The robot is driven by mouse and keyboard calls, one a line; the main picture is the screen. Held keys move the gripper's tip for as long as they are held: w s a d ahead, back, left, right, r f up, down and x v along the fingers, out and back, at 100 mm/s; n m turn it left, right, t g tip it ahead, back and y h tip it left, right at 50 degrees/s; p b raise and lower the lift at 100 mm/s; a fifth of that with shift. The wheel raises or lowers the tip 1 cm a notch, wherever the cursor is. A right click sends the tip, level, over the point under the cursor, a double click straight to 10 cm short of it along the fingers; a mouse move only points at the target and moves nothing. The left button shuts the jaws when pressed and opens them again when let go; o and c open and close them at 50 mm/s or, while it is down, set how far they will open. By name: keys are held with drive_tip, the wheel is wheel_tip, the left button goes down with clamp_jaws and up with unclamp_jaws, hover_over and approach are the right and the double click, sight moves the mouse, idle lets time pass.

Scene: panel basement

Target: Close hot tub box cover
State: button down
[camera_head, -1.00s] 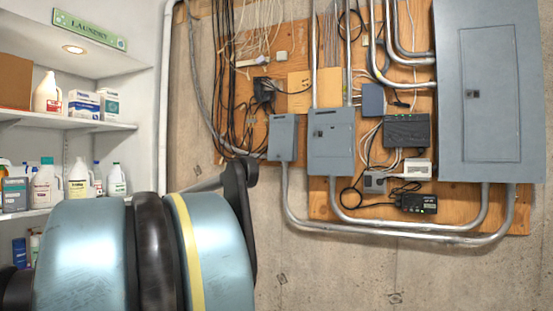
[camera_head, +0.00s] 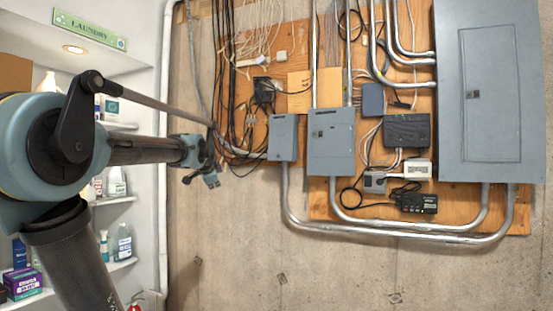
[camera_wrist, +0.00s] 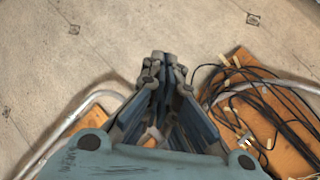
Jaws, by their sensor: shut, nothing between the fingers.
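Several grey metal boxes are on the wall in the head view: a small box (camera_head: 282,137), a medium box (camera_head: 331,142) and a large panel (camera_head: 490,100) at the right. I cannot read which one is the hot tub box, and no cover clearly stands open. My gripper (camera_head: 208,168) is left of the small box, in front of the wall and near the hanging black cables. In the wrist view my gripper (camera_wrist: 164,60) has its fingers together with nothing between them. No grey box shows clearly in the wrist view.
Black cables (camera_head: 225,75) hang left of the small box. Metal conduit (camera_head: 400,231) runs below the boxes, beside a black device (camera_head: 417,203). White shelves (camera_head: 120,199) with bottles stand at the left. The concrete wall below the conduit is bare.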

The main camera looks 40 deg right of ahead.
drive_tip(key=s+d+r+m+h, duration=0.2)
drive_tip(key=s+d+r+m, duration=0.15)
drive_tip(key=d+r, duration=0.4)
drive_tip(key=m+g+h, duration=0.2)
drive_tip(key=m+h, duration=0.2)
drive_tip(key=m, duration=0.1)
approach(282, 158)
drive_tip(key=shift+y, duration=0.3)
drive_tip(key=x, duration=0.5)
drive_tip(key=shift+w+r, duration=0.2)
drive_tip(key=shift+r, duration=0.2)
drive_tip(key=shift+x, duration=1.5)
drive_tip(key=shift+s+f, duration=0.1)
drive_tip(key=shift+f, duration=0.05)
